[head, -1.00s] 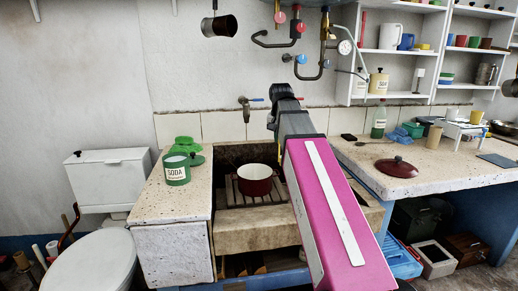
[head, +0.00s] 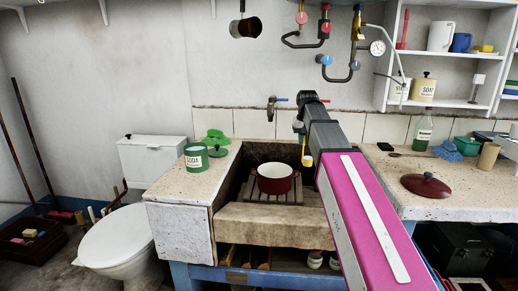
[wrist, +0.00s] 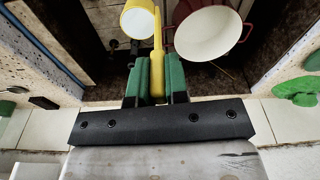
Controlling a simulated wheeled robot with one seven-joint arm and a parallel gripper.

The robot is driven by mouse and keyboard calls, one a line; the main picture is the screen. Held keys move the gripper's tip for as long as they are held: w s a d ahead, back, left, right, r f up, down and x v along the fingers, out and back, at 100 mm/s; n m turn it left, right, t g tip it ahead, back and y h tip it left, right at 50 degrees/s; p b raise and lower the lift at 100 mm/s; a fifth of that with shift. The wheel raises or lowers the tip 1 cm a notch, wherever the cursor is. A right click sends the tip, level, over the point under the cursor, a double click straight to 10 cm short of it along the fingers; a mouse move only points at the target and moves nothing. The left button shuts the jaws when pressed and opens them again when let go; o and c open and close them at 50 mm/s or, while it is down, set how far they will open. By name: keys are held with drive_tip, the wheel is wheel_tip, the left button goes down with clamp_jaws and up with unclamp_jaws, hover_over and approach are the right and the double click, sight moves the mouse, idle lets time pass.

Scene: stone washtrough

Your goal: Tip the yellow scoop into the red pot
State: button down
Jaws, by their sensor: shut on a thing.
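The red pot (head: 275,181) stands upright on a slatted rack in the stone trough (head: 270,226). In the wrist view the pot (wrist: 208,34) shows a pale interior that looks empty. My gripper (wrist: 157,80) has green fingers shut on the handle of the yellow scoop (wrist: 139,19). The scoop's bowl lies beside the pot in that view, left of it and apart. Its inside looks pale; I cannot tell what it holds. In the head view the scoop (head: 307,160) shows as a small yellow patch just right of the pot, partly hidden by my arm.
A tap (head: 272,108) juts from the wall above the trough. A dark red lid (head: 426,186) lies on the right counter, with a soap bottle (head: 424,132) behind it.

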drive_tip(key=w+a+f+n, duration=0.3)
drive_tip(key=w+a, duration=0.3)
drive_tip(key=a, duration=0.4)
drive_tip(key=w+a+f+n+y, duration=0.1)
drive_tip(key=w+a+f+n, duration=0.3)
drive_tip(key=a, duration=0.6)
wheel_tip(320, 180, down, 2)
drive_tip(key=shift+w+a+f+n, duration=0.15)
drive_tip(key=shift+w+n, duration=0.15)
drive_tip(key=shift+w, duration=0.85)
drive_tip(key=shift+s+d+r+t+y, duration=0.15)
drive_tip(key=shift+s+d+r+y, duration=0.05)
drive_tip(key=shift+d+y, duration=0.3)
drive_tip(key=shift+s+d+r+t+y, duration=0.15)
drive_tip(key=shift+d+y, duration=0.35)
